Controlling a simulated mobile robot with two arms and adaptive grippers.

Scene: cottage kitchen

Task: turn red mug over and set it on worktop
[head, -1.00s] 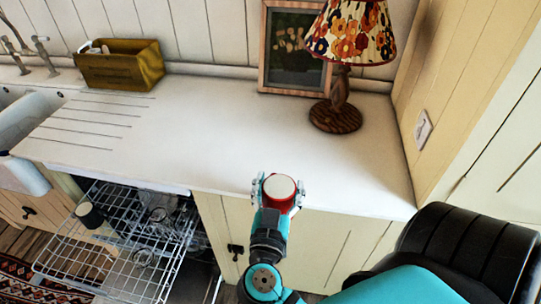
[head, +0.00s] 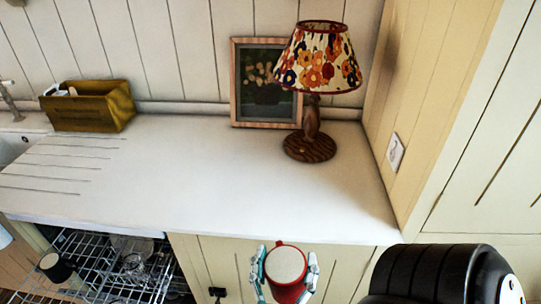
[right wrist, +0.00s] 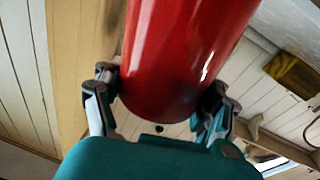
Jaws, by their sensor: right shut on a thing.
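The red mug (head: 287,268) is held between the two fingers of my right gripper (head: 285,277), low in the head view. Its pale round end faces up towards the head camera; I cannot tell whether this is the base or the mouth. In the right wrist view the mug's glossy red side (right wrist: 180,55) fills the space between the fingers (right wrist: 160,100). The mug shows just in front of the front edge of the white worktop (head: 230,195), not on it. My left gripper is not in view.
A lamp (head: 312,130) and a framed picture (head: 262,85) stand at the back of the worktop. A yellow wooden box (head: 90,108) is at the left. An open dishwasher rack (head: 100,265) lies below left. The worktop's middle and front are clear.

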